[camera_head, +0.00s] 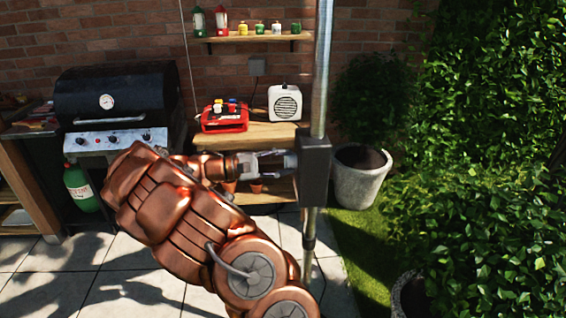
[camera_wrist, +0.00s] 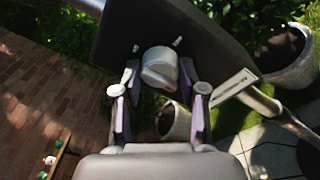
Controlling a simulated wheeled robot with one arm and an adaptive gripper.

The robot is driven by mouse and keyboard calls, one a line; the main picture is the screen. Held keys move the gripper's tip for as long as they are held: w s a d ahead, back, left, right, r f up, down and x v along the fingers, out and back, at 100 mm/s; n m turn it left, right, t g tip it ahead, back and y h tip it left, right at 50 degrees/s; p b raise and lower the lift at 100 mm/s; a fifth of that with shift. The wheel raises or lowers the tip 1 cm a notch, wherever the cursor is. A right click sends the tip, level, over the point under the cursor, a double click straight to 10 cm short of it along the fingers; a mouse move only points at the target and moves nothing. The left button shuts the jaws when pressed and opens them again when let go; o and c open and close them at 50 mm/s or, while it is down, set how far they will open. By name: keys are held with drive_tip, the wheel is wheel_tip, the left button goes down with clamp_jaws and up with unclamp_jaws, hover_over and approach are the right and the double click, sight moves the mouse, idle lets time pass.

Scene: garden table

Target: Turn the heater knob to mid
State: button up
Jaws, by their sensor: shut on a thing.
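The heater's dark control box (camera_head: 315,168) sits on a metal pole (camera_head: 322,70) to the right of centre in the head view. In the wrist view the box (camera_wrist: 115,35) fills the top, with the pale round heater knob (camera_wrist: 159,66) on its face. A red mark shows on the knob's lower right edge, and small pale marks stand around it. My gripper (camera_wrist: 163,88) is shut on the knob, one finger on each side. In the head view my gripper (camera_head: 272,161) reaches the box from the left; the knob is mostly hidden there between the fingers.
A wooden bench (camera_head: 262,136) behind holds a red case (camera_head: 223,122) and a white fan-like unit (camera_head: 285,103). A black grill (camera_head: 112,92) stands left. A planter (camera_head: 358,185) and hedge (camera_head: 490,130) are on the right. A shelf (camera_head: 258,38) hangs above.

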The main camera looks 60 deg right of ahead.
drive_tip(key=shift+n+p, duration=0.3)
drive_tip(key=shift+n, duration=0.3)
drive_tip(key=o, duration=1.2)
drive_tip(key=shift+c, duration=0.2)
drive_tip(key=v, duration=1.2)
drive_tip(key=shift+r, duration=0.1)
